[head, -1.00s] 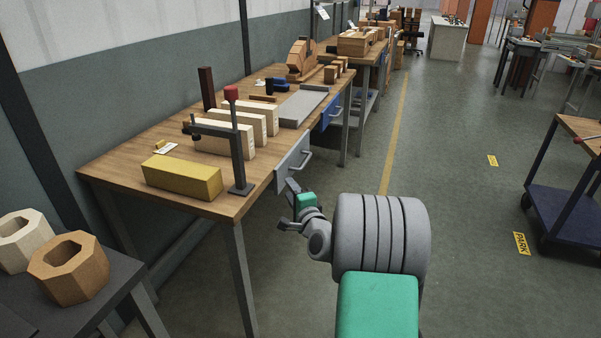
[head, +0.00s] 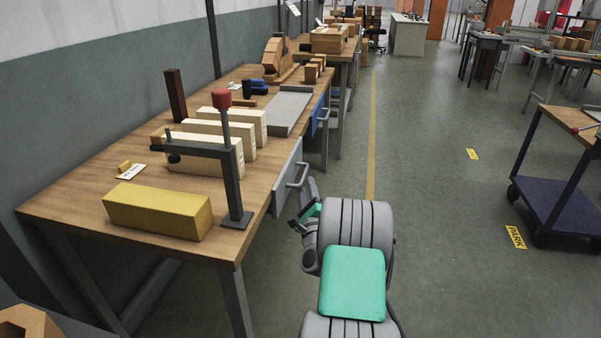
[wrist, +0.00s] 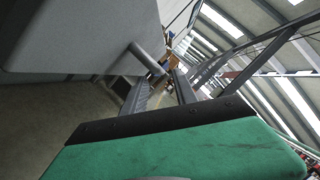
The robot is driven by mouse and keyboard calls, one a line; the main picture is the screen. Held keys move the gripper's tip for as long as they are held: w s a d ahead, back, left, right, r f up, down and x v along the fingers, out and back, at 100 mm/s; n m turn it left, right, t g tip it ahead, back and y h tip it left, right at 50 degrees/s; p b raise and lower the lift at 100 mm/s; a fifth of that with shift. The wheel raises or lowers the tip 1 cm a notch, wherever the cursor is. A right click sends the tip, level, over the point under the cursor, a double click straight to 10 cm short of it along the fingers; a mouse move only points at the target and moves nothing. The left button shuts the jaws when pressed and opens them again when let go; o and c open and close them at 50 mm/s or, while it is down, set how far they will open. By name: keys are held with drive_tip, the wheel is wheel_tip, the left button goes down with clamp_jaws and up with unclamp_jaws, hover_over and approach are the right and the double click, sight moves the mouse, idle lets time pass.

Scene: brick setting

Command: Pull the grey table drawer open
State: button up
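The grey table drawer (head: 284,181) sits under the near end of the wooden workbench, its front about flush with the bench edge. Its bar handle (head: 299,176) sticks out to the right. My gripper (head: 306,203) is just below and in front of the handle, partly hidden by my arm. In the wrist view the drawer front (wrist: 75,35) fills the upper left, and the handle (wrist: 147,58) reaches towards the fingertips. My gripper (wrist: 161,88) shows two fingers apart with a gap between them. I cannot tell whether a finger touches the handle.
The workbench (head: 75,190) carries a yellow block (head: 158,210), a clamp with a red knob (head: 232,170) and several pale blocks. A blue drawer (head: 317,121) is farther along. A dark trolley (head: 560,205) stands at right. The aisle floor between is clear.

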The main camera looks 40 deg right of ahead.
sight(304, 174)
drive_tip(key=x, duration=0.2)
drive_tip(key=p+x, duration=0.1)
drive_tip(key=x, duration=0.2)
drive_tip(key=shift+w+a, duration=0.15)
drive_tip(key=shift+a, duration=0.1)
drive_tip(key=shift+w+d+r, duration=0.1)
drive_tip(key=shift+w+d, duration=0.3)
drive_tip(key=shift+c, duration=0.4)
clamp_jaws()
idle(0.3)
